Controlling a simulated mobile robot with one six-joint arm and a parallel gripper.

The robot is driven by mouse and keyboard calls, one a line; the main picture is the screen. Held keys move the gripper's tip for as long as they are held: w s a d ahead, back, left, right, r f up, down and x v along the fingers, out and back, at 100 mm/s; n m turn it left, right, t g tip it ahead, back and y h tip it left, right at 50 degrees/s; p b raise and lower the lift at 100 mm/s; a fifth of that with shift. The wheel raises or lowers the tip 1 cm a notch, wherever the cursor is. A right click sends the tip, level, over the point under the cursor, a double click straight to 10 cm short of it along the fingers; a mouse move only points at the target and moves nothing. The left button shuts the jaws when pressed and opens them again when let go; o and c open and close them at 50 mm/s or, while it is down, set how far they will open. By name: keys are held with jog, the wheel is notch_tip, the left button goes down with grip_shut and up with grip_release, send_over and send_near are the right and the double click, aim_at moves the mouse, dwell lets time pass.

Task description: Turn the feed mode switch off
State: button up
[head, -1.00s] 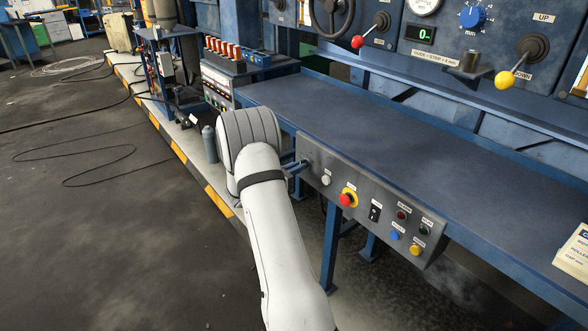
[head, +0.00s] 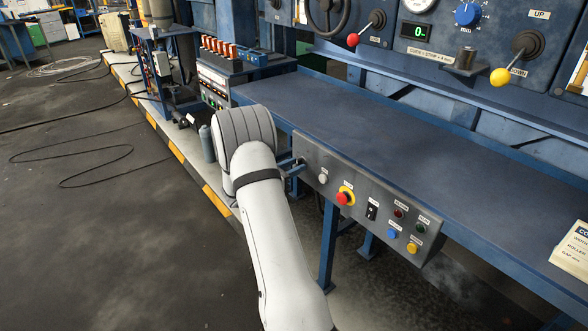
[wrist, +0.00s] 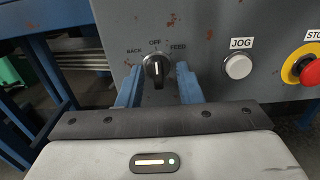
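The feed mode switch (wrist: 157,70) is a black rotary knob on the grey panel, with the labels BACK, OFF and FEED above it. Its white pointer line stands about upright, toward OFF. In the wrist view, the two blue fingers of my gripper (wrist: 160,88) stand to the left and right of the knob, with a narrow gap showing on each side. The gripper appears open around the knob. In the head view, my gripper (head: 292,164) reaches the left end of the control panel (head: 332,168), and the knob is mostly hidden there.
To the right on the panel are the white JOG button (wrist: 237,66), a red stop button on yellow (head: 345,197), a black rocker switch (head: 372,211) and several coloured buttons. The blue table (head: 400,140) lies above the panel. Floor at the left is open, with cables.

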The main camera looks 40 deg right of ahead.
jog(key=a, duration=0.7)
jog(key=shift+s+a+f, duration=0.15)
jog(key=shift+a, duration=0.15)
jog(key=s+a+r+m+g+y+p, duration=0.3)
jog(key=s+a+r+m+y, duration=0.45)
jog(key=s+r, duration=0.4)
jog(key=s+a+r+m+t+y+p, duration=0.2)
jog(key=s+a+m+y, duration=0.3)
jog(key=s+a, duration=0.3)
jog(key=s+a+r+m+t+y+p, duration=0.3)
jog(key=s+a, duration=0.4)
jog(key=a, duration=0.6)
jog(key=shift+s+r+m+t+y, duration=0.35)
jog(key=shift+r+m+y, duration=0.35)
jog(key=shift+m+y, duration=0.55)
